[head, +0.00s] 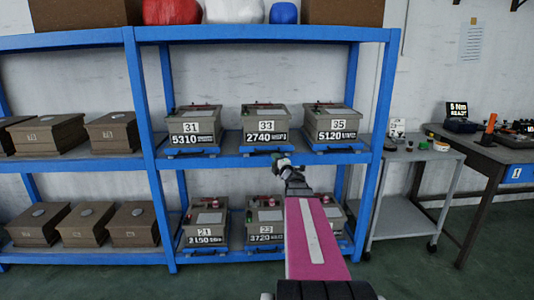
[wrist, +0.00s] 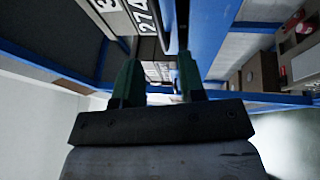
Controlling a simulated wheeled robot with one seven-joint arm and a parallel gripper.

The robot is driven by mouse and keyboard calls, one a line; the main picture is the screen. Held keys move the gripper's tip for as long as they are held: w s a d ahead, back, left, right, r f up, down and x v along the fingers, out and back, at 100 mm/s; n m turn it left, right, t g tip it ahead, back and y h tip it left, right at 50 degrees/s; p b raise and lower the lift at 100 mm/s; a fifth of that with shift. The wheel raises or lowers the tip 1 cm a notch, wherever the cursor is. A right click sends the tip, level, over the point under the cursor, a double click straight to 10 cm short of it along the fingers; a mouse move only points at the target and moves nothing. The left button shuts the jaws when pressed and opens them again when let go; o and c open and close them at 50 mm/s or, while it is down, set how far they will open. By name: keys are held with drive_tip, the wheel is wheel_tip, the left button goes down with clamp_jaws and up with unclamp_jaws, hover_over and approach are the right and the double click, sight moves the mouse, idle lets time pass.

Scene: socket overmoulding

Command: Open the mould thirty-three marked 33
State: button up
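The mould marked 33 (head: 252,126) is a grey-brown box with a white number plate and a black label reading 2740. It stands upright on a blue base in the middle of the upper shelf, and its lid looks closed. My gripper (head: 280,158) is in front of the shelf edge, just below and slightly right of this mould. In the wrist view my gripper (wrist: 158,78) shows two dark green fingers set apart with a gap between them. The mould's label (wrist: 146,18) shows sideways beyond the fingers, partly cut off. I see nothing held between the fingers.
Mould 31 (head: 192,127) stands left and mould 35 (head: 331,123) right on the same shelf (head: 228,161). Moulds 21 (head: 204,230) and 23 are below, the latter partly hidden by my arm. A blue post (head: 382,110) and grey trolley (head: 425,153) are to the right.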

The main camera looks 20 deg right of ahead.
drive_tip(key=x, duration=0.9)
drive_tip(key=shift+w, duration=0.1)
clamp_jaws()
